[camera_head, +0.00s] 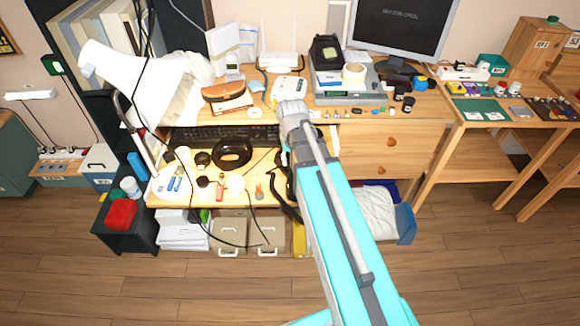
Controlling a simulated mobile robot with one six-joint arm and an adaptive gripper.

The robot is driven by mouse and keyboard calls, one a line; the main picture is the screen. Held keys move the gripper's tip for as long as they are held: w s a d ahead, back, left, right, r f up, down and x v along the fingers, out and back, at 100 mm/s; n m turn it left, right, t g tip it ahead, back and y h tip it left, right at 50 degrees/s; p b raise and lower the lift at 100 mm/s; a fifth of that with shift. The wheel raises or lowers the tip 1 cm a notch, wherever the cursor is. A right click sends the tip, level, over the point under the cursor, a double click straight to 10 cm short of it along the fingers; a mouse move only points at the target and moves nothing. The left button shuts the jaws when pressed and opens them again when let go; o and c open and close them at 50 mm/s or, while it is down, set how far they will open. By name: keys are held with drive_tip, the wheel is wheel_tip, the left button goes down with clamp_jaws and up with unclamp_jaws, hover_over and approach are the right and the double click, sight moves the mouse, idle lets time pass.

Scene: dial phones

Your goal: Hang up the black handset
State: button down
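My cyan and grey arm reaches up over the desk from the bottom of the view and hides part of the desk front. Dark curved parts (284,186) show just left of the arm at the desk's front edge. They look like my gripper, but the arm covers much of them, and I cannot tell open from shut or whether anything is held. No black handset can be made out with certainty. A small black device (325,51) stands on the grey unit at the back of the desk. A white desk device (288,89), possibly a phone, lies left of it.
A black ring-shaped object (233,153) and small tools lie on the lower desktop (210,193). A black keyboard (222,134) is behind them. A white lamp (140,75) leans at left. Black cables hang over the front edge. A monitor (402,27) stands at back right. The floor (180,285) in front is clear.

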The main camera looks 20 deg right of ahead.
drive_tip(key=w+d+r+m+p, duration=0.2)
drive_tip(key=w+d+m, duration=0.5)
drive_tip(key=w+m, duration=0.4)
drive_tip(key=shift+w+d+m, duration=0.35)
drive_tip(key=shift+w+m, duration=0.05)
drive_tip(key=shift+m, duration=0.6)
drive_tip(key=shift+f, duration=0.15)
drive_tip(key=shift+f+b, duration=2.45)
drive_tip(key=shift+b, duration=0.25)
drive_tip(key=shift+f+b, duration=1.1)
drive_tip(key=shift+c, duration=1)
unclamp_jaws()
drive_tip(key=shift+r+p, duration=0.25)
drive_tip(key=shift+p, duration=0.05)
